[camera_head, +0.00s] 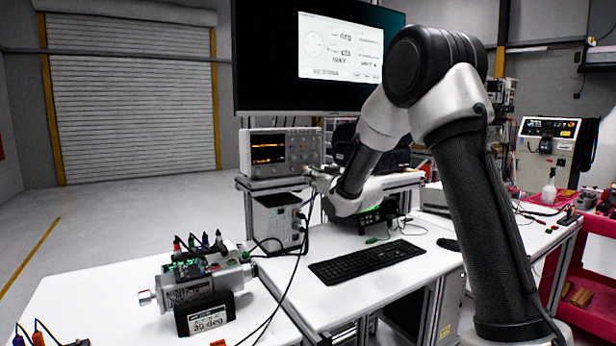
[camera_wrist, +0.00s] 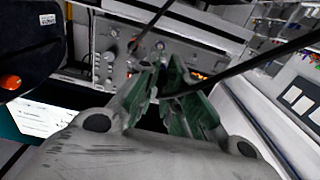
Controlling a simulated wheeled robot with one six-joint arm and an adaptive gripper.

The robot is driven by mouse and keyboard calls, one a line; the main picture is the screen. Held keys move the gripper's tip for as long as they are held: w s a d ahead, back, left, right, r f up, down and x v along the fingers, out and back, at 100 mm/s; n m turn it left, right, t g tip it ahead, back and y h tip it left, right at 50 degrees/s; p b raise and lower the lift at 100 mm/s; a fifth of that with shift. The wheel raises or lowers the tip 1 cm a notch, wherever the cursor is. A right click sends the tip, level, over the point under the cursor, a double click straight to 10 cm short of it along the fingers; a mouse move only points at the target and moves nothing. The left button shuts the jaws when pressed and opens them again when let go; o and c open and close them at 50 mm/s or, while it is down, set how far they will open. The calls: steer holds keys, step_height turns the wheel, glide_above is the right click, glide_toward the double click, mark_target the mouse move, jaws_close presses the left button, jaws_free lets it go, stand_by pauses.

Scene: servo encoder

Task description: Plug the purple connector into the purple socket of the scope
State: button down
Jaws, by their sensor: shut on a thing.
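The scope (camera_head: 280,152) stands on a raised stand behind the desk, its lit screen on the left of its front. In the wrist view the scope (camera_wrist: 112,50) fills the background, with its knobs and sockets beyond the fingers. My gripper (camera_head: 314,180) is just in front of the scope's lower right side. In the wrist view my gripper (camera_wrist: 165,95) is shut on a cable connector, mostly hidden between the greenish fingers. Whether the connector touches the scope is unclear.
Dark cables (camera_head: 292,262) hang from near my gripper towards the servo motor (camera_head: 198,280), which has several coloured plugs on top. A power supply box (camera_head: 275,222) stands below the scope. A keyboard (camera_head: 367,260) lies on the desk. A large monitor (camera_head: 270,60) hangs above.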

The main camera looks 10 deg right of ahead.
steer(key=x, duration=0.7)
steer(key=shift+w+a, duration=0.15)
steer(key=shift+w, duration=0.2)
steer(key=shift+w+a, duration=0.15)
steer(key=shift+w, duration=0.25)
stand_by(1.7)
steer(key=c, duration=1.5)
jaws_free()
steer(key=shift+o, duration=0.2)
steer(key=shift+s, duration=0.1)
